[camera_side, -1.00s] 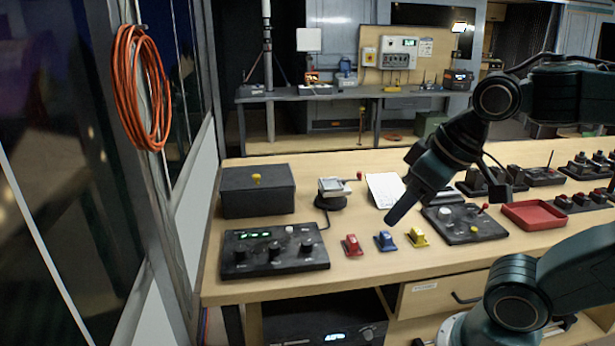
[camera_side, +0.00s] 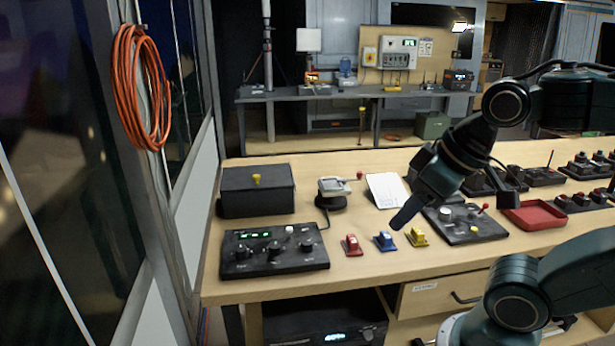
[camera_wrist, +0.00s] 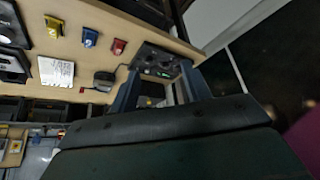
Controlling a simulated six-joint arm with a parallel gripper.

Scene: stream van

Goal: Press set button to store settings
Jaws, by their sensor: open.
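A black control box (camera_side: 275,262) with a green-lit display, several knobs and small pale buttons lies at the left front of the wooden bench. I cannot read which of its buttons is the set button. The box also shows in the wrist view (camera_wrist: 157,60), just beyond my fingers. My gripper (camera_side: 402,215) is open and empty, pointing down and left above the bench near the blue and yellow switches, well to the right of the box. In the wrist view my two fingers (camera_wrist: 160,92) stand apart.
Red (camera_side: 351,245), blue (camera_side: 384,241) and yellow (camera_side: 417,238) guarded switches stand right of the box. A black box with a yellow button (camera_side: 257,190) sits behind it. Another black panel (camera_side: 465,224) and a red tray (camera_side: 534,215) lie right. A handheld device (camera_side: 332,188) stands mid-bench.

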